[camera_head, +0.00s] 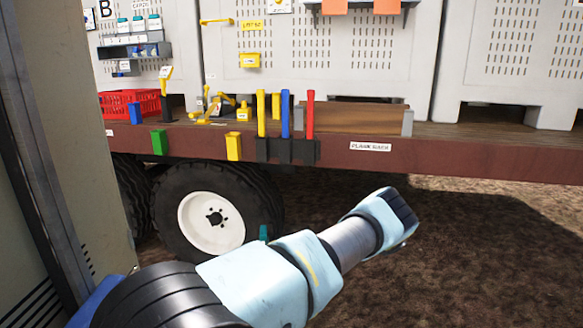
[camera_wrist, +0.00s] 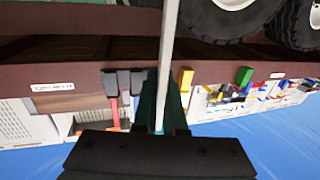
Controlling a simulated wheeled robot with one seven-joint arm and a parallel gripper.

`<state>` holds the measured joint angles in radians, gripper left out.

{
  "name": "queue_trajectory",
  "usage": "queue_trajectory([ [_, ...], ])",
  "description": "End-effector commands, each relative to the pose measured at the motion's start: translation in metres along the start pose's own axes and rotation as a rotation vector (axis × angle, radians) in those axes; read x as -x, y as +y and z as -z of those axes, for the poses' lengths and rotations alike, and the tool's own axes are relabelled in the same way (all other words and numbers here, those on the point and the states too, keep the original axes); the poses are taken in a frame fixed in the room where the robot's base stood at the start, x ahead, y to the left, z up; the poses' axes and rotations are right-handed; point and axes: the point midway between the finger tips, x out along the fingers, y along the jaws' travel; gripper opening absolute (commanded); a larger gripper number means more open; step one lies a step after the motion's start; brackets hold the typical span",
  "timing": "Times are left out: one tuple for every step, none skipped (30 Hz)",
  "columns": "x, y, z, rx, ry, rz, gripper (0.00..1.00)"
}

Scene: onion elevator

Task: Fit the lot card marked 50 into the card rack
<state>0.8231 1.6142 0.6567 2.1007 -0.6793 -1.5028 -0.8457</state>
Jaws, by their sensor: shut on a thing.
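My gripper (camera_wrist: 163,88) is shut on a long thin pale strip (camera_wrist: 168,40) seen almost edge-on in the wrist view. Dark green pieces flank the strip between the jaws. No number shows on it, so I cannot tell whether it is the lot card marked 50. In the head view my arm hides most of the gripper; a small teal bit shows above the arm. A grey tiered holder with small cards (camera_head: 136,48) hangs on the pale bin at upper left, below a B sign. It may be the card rack; its markings are too small to read.
Yellow, blue and red upright handles stand in black holders (camera_head: 285,150) on the brown trailer edge (camera_head: 450,166). A red crate (camera_head: 130,104) and yellow tools (camera_head: 215,106) lie on the deck. A wheel (camera_head: 212,222) is below. A grey post stands close at left.

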Motion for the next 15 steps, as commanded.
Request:
queue_trajectory([
  [0.016, -0.007, 0.008, -0.004, -0.003, -0.009, 0.0],
  [0.024, -0.01, 0.011, -0.004, -0.003, -0.017, 0.0],
  [0.033, -0.012, 0.014, -0.002, -0.002, -0.027, 0.0],
  [0.038, -0.013, 0.017, -0.002, -0.001, -0.034, 0.0],
  [0.043, -0.014, 0.019, -0.002, -0.001, -0.039, 0.0],
  [0.048, -0.015, 0.021, -0.001, 0.0, -0.047, 0.0],
  [0.053, -0.016, 0.023, -0.002, -0.001, -0.05, 0.0],
  [0.058, -0.016, 0.025, -0.002, -0.002, -0.054, 0.0],
  [0.066, -0.016, 0.028, -0.003, -0.003, -0.058, 0.0],
  [0.072, -0.017, 0.03, -0.003, -0.004, -0.058, 0.0],
  [0.079, -0.017, 0.033, -0.003, -0.004, -0.06, 0.0],
  [0.086, -0.017, 0.037, -0.003, -0.004, -0.06, 0.0],
  [0.091, -0.017, 0.04, -0.003, -0.002, -0.061, 0.0],
  [0.095, -0.018, 0.042, -0.003, -0.002, -0.061, 0.0],
  [0.1, -0.018, 0.043, -0.002, 0.0, -0.062, 0.0],
])
